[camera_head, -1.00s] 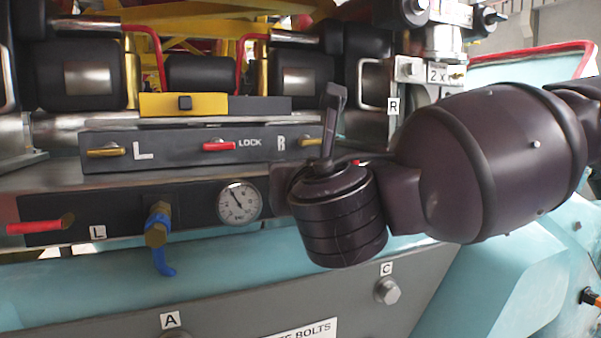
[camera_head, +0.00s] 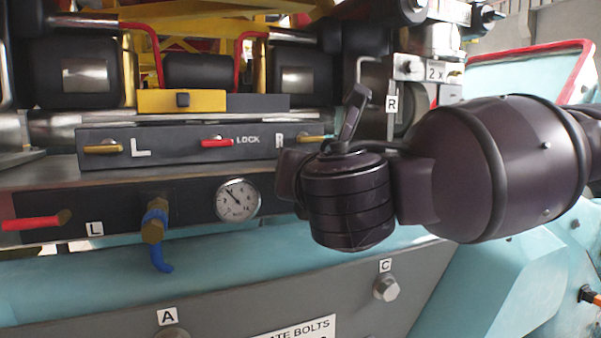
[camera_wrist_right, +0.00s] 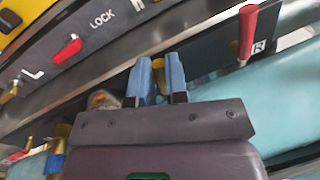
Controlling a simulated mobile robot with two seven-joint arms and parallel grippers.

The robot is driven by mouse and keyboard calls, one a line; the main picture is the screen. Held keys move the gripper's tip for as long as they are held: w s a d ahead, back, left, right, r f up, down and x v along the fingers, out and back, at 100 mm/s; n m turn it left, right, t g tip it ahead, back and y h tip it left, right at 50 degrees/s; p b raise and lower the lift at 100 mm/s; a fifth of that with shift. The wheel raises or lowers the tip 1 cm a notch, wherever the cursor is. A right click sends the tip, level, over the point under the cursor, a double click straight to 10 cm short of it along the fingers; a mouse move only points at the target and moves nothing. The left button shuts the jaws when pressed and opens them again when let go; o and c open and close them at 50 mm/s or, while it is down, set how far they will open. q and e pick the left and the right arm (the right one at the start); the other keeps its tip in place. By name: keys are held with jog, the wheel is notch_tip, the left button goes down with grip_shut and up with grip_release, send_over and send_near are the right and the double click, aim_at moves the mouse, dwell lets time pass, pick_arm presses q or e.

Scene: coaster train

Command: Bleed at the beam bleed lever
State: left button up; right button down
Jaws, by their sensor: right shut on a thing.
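My right gripper (camera_wrist_right: 160,82) is at the dark lower panel, between the gauge and the right red lever. In the head view my right wrist covers this spot, so neither fingers nor lever show there. The round white gauge (camera_head: 238,199) is just left of the wrist; its edge shows in the wrist view (camera_wrist_right: 102,99). My left gripper is in neither view.
A blue lever on a brass valve (camera_head: 156,235) and a red lever (camera_head: 36,222) are at left on the lower panel. Another red lever (camera_wrist_right: 247,35) is right of my fingers. Above is the LOCK bar with its red handle (camera_head: 217,142). A grey bolted plate (camera_head: 240,305) lies below.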

jog(key=m, duration=0.2)
jog(key=d+m, duration=0.1)
jog(key=shift+w+d+f+g, duration=0.1)
jog(key=shift+w+f+g, duration=0.15)
jog(key=shift+f+g, duration=0.05)
jog(key=m, duration=0.2)
jog(key=d+m, duration=0.1)
jog(key=shift+w+f+m+g+y, duration=0.2)
jog(key=shift+f+m+g+y, duration=0.1)
jog(key=shift+f+g, duration=0.1)
jog(key=m, duration=0.1)
jog(key=f+m, duration=0.1)
jog(key=m+y, duration=0.1)
jog(key=m, duration=0.1)
jog(key=shift+w+d+f+g, duration=0.15)
jog(key=shift+d+f+g, duration=0.1)
jog(key=shift+d+g, duration=0.15)
jog(key=shift+f+m+y+p, duration=0.35)
jog(key=shift+m+y+p, duration=0.05)
jog(key=shift+m, duration=0.7)
jog(key=shift+f, duration=0.1)
jog(key=c, duration=1.1)
grip_release()
